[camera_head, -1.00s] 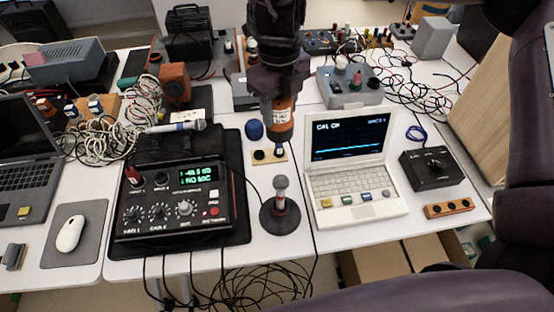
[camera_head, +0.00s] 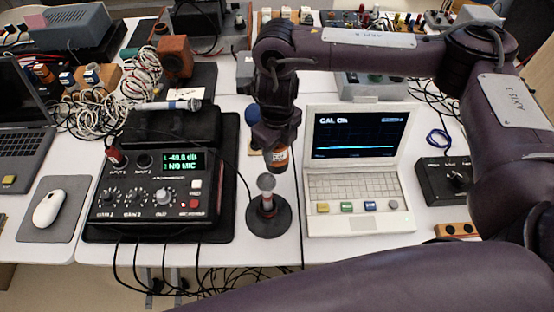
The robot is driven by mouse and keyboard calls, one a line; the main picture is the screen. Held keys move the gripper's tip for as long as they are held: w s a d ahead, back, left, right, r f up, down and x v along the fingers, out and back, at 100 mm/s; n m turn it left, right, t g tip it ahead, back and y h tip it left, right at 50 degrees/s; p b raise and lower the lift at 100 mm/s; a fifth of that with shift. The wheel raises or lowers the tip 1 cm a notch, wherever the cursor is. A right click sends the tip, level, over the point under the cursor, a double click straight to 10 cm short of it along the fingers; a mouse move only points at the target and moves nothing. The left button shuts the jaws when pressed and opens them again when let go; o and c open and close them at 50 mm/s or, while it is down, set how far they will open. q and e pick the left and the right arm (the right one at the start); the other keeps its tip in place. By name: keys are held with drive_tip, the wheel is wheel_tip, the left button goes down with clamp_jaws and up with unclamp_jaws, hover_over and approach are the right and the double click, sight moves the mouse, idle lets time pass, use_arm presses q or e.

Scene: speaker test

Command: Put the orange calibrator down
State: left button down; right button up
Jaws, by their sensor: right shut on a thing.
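My right gripper (camera_head: 277,146) is shut on the orange calibrator (camera_head: 278,158), whose lower part shows below the fingers. The calibrator hangs roughly upright, just behind and above the grey-topped microphone (camera_head: 266,184), which stands on a round black base (camera_head: 268,217). I cannot tell whether the calibrator and microphone touch. A wooden pad (camera_head: 254,148) and a blue ball-shaped thing (camera_head: 252,117) are partly hidden behind the gripper. My left gripper is out of view.
A black meter box (camera_head: 150,192) with a green display stands on the left. Cables (camera_head: 200,262) hang at the table's front edge. Bare white table (camera_head: 235,245) lies near the base.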

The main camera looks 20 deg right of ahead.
sight(277, 159)
drive_tip(key=shift+a+f, duration=0.1)
drive_tip(key=shift+f, duration=0.7)
wheel_tip(277, 159, down, 3)
drive_tip(key=shift+f+b, duration=0.15)
drive_tip(key=shift+b, duration=0.3)
drive_tip(key=shift+f, duration=0.15)
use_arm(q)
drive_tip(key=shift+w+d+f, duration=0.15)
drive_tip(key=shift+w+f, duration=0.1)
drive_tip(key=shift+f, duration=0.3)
use_arm(e)
drive_tip(key=shift+f, duration=0.15)
drive_tip(key=o, duration=1.2)
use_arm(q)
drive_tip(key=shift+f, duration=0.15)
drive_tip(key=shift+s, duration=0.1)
